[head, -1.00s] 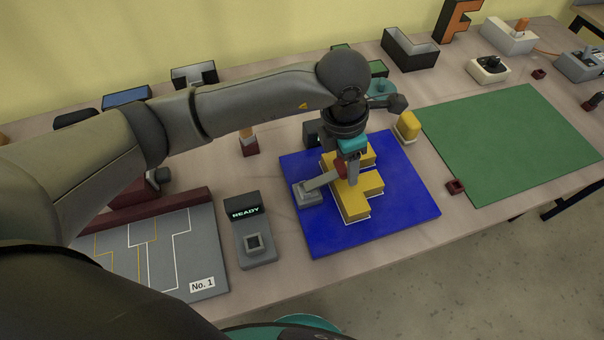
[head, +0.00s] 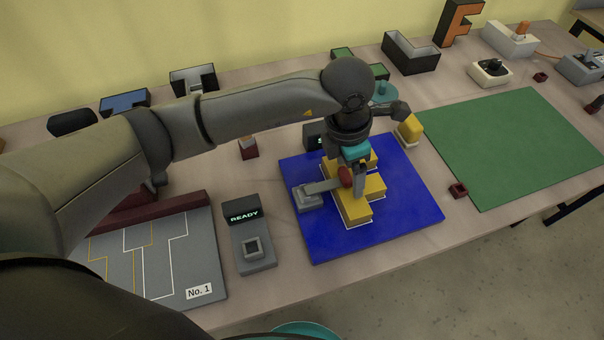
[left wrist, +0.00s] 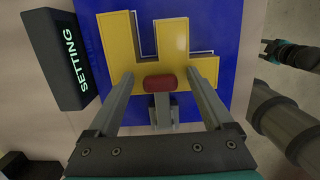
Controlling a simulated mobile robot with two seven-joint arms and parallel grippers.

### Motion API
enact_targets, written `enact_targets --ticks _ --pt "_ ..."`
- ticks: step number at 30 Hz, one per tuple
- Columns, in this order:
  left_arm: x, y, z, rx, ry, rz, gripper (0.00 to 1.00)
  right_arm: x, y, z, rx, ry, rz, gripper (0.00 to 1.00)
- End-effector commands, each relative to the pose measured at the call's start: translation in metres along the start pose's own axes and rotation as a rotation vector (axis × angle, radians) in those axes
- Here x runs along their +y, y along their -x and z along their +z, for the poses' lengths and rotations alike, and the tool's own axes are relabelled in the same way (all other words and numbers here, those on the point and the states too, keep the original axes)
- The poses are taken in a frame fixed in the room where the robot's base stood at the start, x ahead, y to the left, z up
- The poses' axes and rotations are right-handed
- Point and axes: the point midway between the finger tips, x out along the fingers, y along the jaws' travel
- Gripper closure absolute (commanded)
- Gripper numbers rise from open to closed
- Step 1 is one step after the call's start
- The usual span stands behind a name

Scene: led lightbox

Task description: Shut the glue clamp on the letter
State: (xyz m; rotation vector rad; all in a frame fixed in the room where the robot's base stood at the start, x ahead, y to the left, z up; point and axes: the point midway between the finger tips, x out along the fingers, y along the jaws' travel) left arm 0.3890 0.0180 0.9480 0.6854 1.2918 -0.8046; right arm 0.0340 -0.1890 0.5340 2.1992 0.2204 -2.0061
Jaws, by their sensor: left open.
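The yellow letter (head: 357,210) lies on the blue mat (head: 410,220); it also shows in the left wrist view (left wrist: 122,50). The grey glue clamp (head: 308,197) stands at the mat's left edge. Its arm reaches over the letter and ends in a red grip (head: 346,176); I cannot tell whether it presses on the letter. My left gripper (head: 358,188) points down over the letter. In the left wrist view its open fingers (left wrist: 162,80) stand either side of the red grip (left wrist: 160,83), with gaps. My right gripper (left wrist: 267,48) seems to show beyond the table edge.
A dark box (left wrist: 68,60) reading SETTING stands close behind the mat. A yellow block (head: 410,128) sits at the mat's back right corner. The green mat (head: 510,145) is bare.

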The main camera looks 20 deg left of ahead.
Motion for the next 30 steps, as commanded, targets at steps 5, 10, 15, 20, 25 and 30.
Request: enact_targets --ticks 5,10,15,20,25,30 --pt "0.001 0.001 0.0 -0.001 0.0 0.001 0.15 0.0 0.0 0.0 0.0 0.0 0.0 0.46" --pt "0.001 0.008 0.001 -0.001 0.0 0.002 0.15 0.0 0.005 -0.001 0.0 0.0 0.0 0.46" --pt "0.001 0.021 0.001 -0.001 0.0 0.002 0.15 0.0 0.015 -0.002 0.0 0.0 0.0 0.46" --pt "0.001 0.032 0.0 -0.001 0.001 0.002 0.15 0.0 0.022 -0.002 0.0 0.0 0.0 0.46" --pt "0.0 0.041 0.0 -0.001 0.0 0.001 0.15 0.0 0.028 -0.003 0.0 0.0 0.0 0.46" --pt "0.0 0.041 0.0 -0.001 0.0 0.001 0.15 0.0 0.028 -0.003 0.0 0.0 0.0 0.46"
